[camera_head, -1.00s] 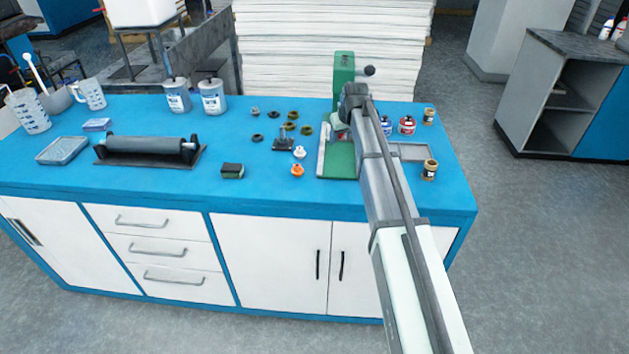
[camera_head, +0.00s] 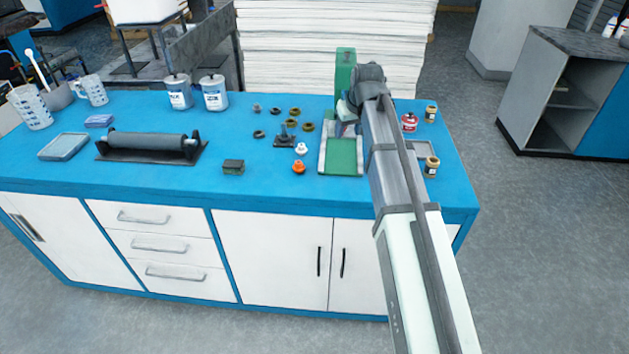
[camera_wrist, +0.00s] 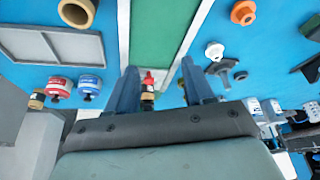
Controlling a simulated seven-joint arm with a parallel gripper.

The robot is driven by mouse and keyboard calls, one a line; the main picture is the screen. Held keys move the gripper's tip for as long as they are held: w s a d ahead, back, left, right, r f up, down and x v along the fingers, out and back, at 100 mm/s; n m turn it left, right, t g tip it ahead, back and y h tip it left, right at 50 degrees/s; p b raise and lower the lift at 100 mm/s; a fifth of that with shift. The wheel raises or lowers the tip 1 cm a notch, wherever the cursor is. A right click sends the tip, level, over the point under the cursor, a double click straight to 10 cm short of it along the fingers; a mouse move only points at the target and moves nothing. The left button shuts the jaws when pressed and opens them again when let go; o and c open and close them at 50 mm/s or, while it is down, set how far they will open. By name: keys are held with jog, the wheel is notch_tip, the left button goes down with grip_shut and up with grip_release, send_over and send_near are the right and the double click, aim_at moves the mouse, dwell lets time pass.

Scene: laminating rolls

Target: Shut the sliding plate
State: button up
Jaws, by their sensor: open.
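The green machine (camera_head: 345,72) stands near the back edge of the blue bench. Its low base has a green plate (camera_head: 341,156) between pale side rails, clear of my arm at the front. The plate also shows in the wrist view (camera_wrist: 161,28) as a green strip at top centre. I cannot tell how far it is slid. My gripper (camera_wrist: 157,84) is open, its two dark fingers spread below the strip in the picture. A small red-topped item (camera_wrist: 148,84) shows between the fingers; I cannot tell its distance. In the head view my wrist hides the fingertips and part of the machine.
A roller (camera_head: 150,145) lies farther left.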

jog(key=a+v, duration=0.1)
jog(key=v, duration=0.4)
jog(key=d+r+n+t+h, duration=0.3)
jog(key=d+n+t+h, duration=0.2)
jog(key=d+n+h, duration=0.85)
jog(key=s+a+f+n+t+y, duration=0.1)
jog(key=s+a+f+n, duration=0.2)
jog(key=a, duration=0.4)
jog(key=s+a+f+n+t+y, duration=0.2)
jog(key=s+a+f+n, duration=0.2)
jog(key=a+f, duration=0.3)
jog(key=s+a+f+n+t+y, duration=0.1)
jog(key=s+a+f+n+t, duration=0.1)
jog(key=a+f+n, duration=0.3)
jog(key=shift+s+a+n+y, duration=0.1)
jog(key=shift+s+a, duration=0.1)
jog(key=shift+a, duration=0.45)
jog(key=shift+s+a+n+y, duration=0.15)
jog(key=shift+s+a, duration=0.1)
jog(key=shift+a, duration=0.4)
jog(key=shift+s+a+n, duration=0.1)
jog(key=shift+s+a, duration=0.1)
jog(key=shift+a, duration=0.45)
jog(key=shift+w+f, duration=0.1)
jog(key=shift+w, duration=0.25)
jog(key=x, duration=1.3)
jog(key=shift+w+d, duration=0.2)
jog(key=s, duration=0.5)
jog(key=v, duration=1.1)
jog(key=shift+a, duration=0.2)
